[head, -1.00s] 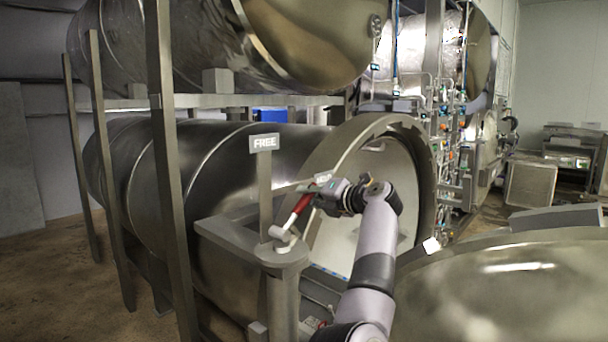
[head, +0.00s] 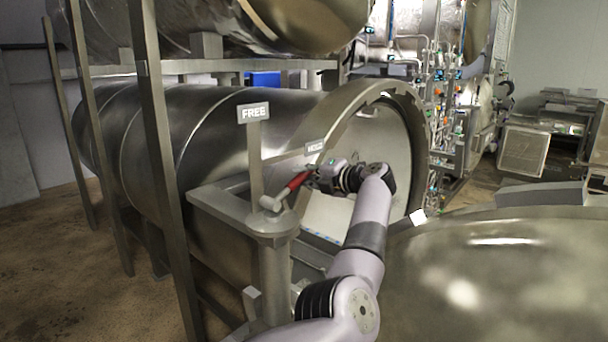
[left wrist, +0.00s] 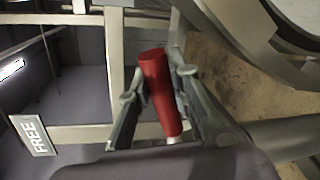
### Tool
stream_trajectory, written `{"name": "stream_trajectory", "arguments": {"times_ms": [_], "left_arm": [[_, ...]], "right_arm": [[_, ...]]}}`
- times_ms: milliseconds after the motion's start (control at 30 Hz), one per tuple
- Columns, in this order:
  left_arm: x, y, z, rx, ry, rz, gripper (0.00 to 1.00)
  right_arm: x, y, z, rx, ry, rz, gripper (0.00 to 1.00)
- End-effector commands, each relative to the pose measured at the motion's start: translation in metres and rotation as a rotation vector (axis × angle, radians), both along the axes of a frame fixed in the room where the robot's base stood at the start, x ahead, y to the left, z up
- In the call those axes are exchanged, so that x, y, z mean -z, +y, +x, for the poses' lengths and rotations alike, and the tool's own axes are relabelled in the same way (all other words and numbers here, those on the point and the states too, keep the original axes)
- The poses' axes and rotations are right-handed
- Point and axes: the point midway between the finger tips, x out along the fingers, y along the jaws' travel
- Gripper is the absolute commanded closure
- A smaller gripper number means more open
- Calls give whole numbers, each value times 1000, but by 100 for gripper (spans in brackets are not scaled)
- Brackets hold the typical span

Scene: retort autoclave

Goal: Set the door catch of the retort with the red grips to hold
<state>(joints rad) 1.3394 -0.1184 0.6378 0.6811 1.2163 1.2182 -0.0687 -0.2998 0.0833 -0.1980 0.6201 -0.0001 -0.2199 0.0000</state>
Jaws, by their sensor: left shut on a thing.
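The door catch lever has a red grip (head: 297,182) and a pale hub (head: 270,203) on top of a grey post (head: 274,255) beside the open retort (head: 215,150). The lever tilts up and to the right, with its grip below the HOLD plate (head: 315,147). The FREE plate (head: 253,112) stands on an upright to the left and also shows in the left wrist view (left wrist: 33,135). My left gripper (head: 310,177) is shut on the red grip. In the left wrist view the red grip (left wrist: 160,92) lies between both fingers. My right gripper is out of view.
The round retort door (head: 495,275) stands swung open at the lower right. Frame posts (head: 155,150) rise at the left. Pipes and valves (head: 440,120) line the wall behind the opening. Bare floor (head: 60,260) shows at the left.

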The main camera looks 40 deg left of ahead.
Motion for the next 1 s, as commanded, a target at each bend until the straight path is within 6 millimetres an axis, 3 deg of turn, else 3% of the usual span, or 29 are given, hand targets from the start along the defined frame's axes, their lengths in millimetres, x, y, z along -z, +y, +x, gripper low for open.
{"name": "stream_trajectory", "arguments": {"times_ms": [100,133,400,767,1000], "left_arm": [[2,-1,0,2,9,-1,100],[2,-1,0,2,9,-1,80],[2,-1,0,1,5,0,62],[-3,0,0,1,1,-1,60],[-41,0,0,0,-2,0,60]], "right_arm": [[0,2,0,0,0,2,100],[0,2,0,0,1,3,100],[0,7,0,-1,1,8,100],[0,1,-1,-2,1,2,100],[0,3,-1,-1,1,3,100]]}}
